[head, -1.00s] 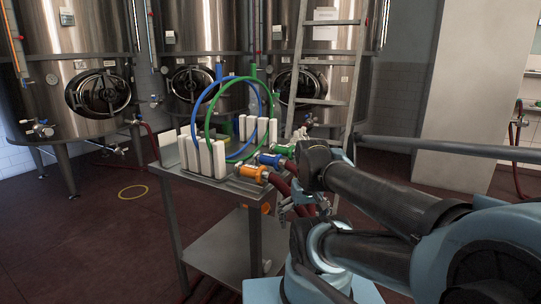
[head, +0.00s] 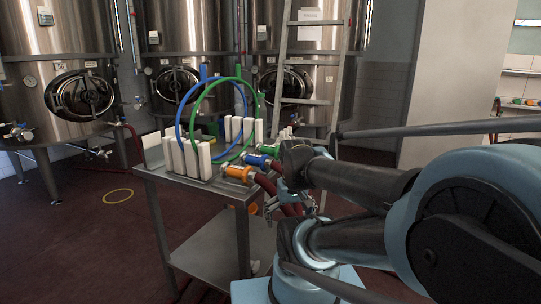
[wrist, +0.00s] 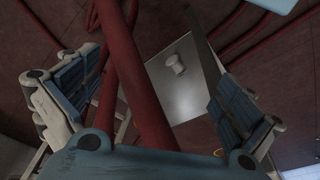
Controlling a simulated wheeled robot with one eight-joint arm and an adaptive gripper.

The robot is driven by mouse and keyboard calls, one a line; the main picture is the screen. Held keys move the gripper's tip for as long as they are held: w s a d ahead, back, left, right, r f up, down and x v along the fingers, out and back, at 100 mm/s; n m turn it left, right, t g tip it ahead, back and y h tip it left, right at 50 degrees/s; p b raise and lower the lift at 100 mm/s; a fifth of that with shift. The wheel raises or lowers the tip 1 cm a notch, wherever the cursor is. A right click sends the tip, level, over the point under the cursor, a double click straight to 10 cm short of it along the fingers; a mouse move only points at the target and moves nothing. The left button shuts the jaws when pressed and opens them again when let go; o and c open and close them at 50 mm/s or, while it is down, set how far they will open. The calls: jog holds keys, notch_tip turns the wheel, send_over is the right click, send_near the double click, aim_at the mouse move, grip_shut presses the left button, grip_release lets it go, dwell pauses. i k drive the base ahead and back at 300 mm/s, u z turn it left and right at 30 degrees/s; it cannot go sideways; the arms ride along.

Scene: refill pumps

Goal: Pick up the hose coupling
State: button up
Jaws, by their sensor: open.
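Hose couplings lie at the right edge of the cart top in the head view: an orange one (head: 236,174) in front, a blue one (head: 258,160) behind it, and a green one (head: 270,149) farthest back. Red hoses (head: 290,209) hang from them. My gripper (head: 279,198) is beside the cart's right edge, below the couplings and partly hidden by my arm. In the wrist view my gripper (wrist: 158,95) is open, with red hose (wrist: 142,85) running between and in front of its fingers. No coupling shows clearly there.
The steel cart (head: 215,184) carries white blocks (head: 204,160) and blue and green hoops. Its lower shelf (wrist: 185,95) holds a white spool-like piece (wrist: 175,64). A ladder (head: 283,75) and steel tanks stand behind. Red hoses cross the floor.

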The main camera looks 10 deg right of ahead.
aim_at(270, 150)
jog(key=u, duration=1.3)
jog(key=k, duration=1.45)
jog(key=z, duration=1.25)
jog(key=i, duration=1)
